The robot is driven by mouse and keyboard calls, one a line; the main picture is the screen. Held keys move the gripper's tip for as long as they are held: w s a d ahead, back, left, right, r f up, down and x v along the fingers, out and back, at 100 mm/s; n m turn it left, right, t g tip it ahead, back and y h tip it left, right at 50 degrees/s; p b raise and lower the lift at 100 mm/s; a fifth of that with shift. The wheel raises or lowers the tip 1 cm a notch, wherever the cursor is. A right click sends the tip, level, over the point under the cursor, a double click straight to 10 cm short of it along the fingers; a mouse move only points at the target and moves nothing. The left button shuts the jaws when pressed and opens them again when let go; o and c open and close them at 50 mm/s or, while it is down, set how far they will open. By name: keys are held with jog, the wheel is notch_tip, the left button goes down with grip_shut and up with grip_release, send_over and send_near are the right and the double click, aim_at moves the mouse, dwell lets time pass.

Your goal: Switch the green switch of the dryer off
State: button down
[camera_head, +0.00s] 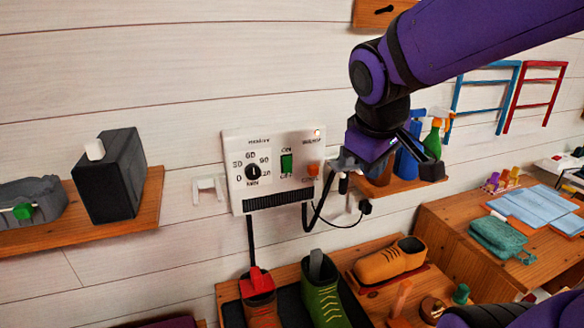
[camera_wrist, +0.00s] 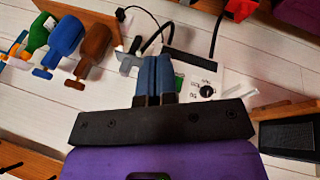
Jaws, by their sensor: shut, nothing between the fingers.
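The dryer (camera_head: 270,190) is a white box on the wall. It has a black dial, an orange button and a lit lamp at its upper right. The green switch (camera_head: 287,163) sits in its middle between the ON and OFF labels; I cannot tell which way it is tipped. My gripper (camera_head: 335,163) is at the dryer's right edge, right of the switch. In the wrist view my gripper (camera_wrist: 155,60) is shut and empty, its fingers together over the dryer's face (camera_wrist: 232,82).
A shelf (camera_head: 434,172) with spray bottles is close right of my gripper. Black cables hang below the dryer. Shoes (camera_head: 390,260) stand on a rack below. A left shelf (camera_head: 60,240) holds a dark box (camera_head: 112,178). The wall above the dryer is clear.

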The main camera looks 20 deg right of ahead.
aim_at(288, 165)
jog(key=w+a+f+n+y, duration=0.2)
jog(key=w+f+n+y, duration=0.2)
jog(key=w+f+n, duration=0.85)
jog(key=w+r+t+y, duration=0.2)
jog(key=w+r+y, duration=0.1)
jog(key=r, duration=0.5)
jog(key=shift+w+d+r+n, duration=0.35)
jog(key=shift+w+d+r, duration=0.1)
jog(key=shift+w, duration=0.35)
jog(key=shift+f, duration=0.2)
jog(key=shift+w+a+f, duration=0.6)
jog(key=shift+w+f, duration=0.8)
jog(key=shift+f, duration=0.05)
jog(key=shift+w+a+f, duration=0.6)
jog(key=shift+w+f, duration=0.8)
jog(key=shift+w+a+f, duration=0.6)
jog(key=shift+w+f, duration=0.8)
jog(key=shift+f, duration=0.05)
